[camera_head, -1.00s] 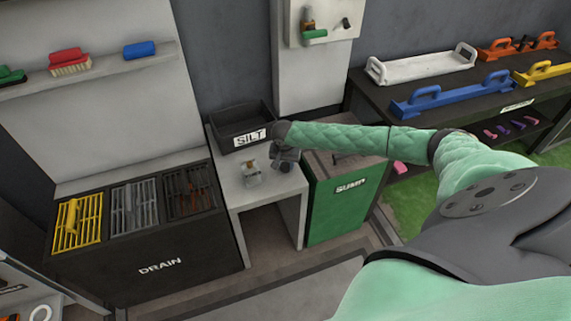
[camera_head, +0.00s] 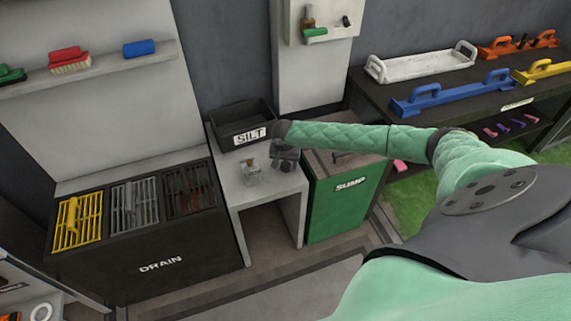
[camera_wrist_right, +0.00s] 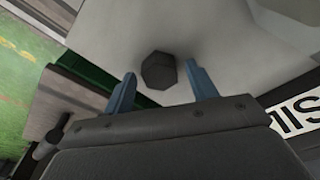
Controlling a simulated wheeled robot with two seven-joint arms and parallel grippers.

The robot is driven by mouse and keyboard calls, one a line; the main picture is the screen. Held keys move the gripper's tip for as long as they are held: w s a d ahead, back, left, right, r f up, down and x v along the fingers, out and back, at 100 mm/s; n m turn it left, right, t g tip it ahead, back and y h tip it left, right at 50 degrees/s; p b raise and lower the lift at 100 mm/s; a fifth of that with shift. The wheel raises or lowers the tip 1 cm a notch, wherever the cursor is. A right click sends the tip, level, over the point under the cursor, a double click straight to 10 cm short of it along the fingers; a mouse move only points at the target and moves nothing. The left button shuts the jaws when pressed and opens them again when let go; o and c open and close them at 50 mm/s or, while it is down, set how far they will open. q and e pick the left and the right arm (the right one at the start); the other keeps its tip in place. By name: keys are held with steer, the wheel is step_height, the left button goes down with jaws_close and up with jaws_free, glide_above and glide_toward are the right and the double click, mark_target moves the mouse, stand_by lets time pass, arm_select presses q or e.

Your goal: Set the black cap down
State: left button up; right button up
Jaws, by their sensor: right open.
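The black cap (camera_wrist_right: 158,70) is a small dark hexagonal piece on the pale table top in the right wrist view. My right gripper (camera_wrist_right: 160,76) is open, with one blue-grey finger on each side of the cap and a visible gap to both. In the head view my right gripper (camera_head: 285,160) is low over the right part of the small white table (camera_head: 233,193), and the cap cannot be made out there. My left gripper is not in view.
A green SUMP box (camera_head: 347,205) is right of the table, and a black DRAIN unit (camera_head: 160,265) with several grates is left. The table's front left part is clear.

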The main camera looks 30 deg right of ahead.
mark_target(285, 167)
steer(key=shift+r, duration=0.45)
steer(key=r, duration=0.2)
steer(key=r+b, duration=0.1)
steer(key=r, duration=0.3)
steer(key=shift+s+a+r, duration=0.1)
steer(key=shift+s+a, duration=0.2)
steer(key=shift+s, duration=0.1)
steer(key=s+a+f+n+y, duration=0.1)
steer(key=s+a+n, duration=0.2)
steer(key=s+a, duration=0.45)
steer(key=s+a+f+n+y+b, duration=0.15)
steer(key=s+a, duration=0.35)
steer(key=a, duration=0.5)
steer(key=s+a+f+n, duration=0.2)
steer(key=s+a+n, duration=0.3)
steer(key=a, duration=0.4)
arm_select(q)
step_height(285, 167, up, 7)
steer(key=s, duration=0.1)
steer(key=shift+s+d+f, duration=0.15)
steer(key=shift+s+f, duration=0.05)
arm_select(e)
steer(key=s+a+r, duration=0.1)
steer(key=s, duration=1)
steer(key=s+a+r+n, duration=0.1)
steer(key=s+r, duration=0.1)
steer(key=s, duration=0.9)
steer(key=shift+s+t, duration=0.15)
steer(key=shift+t, duration=0.15)
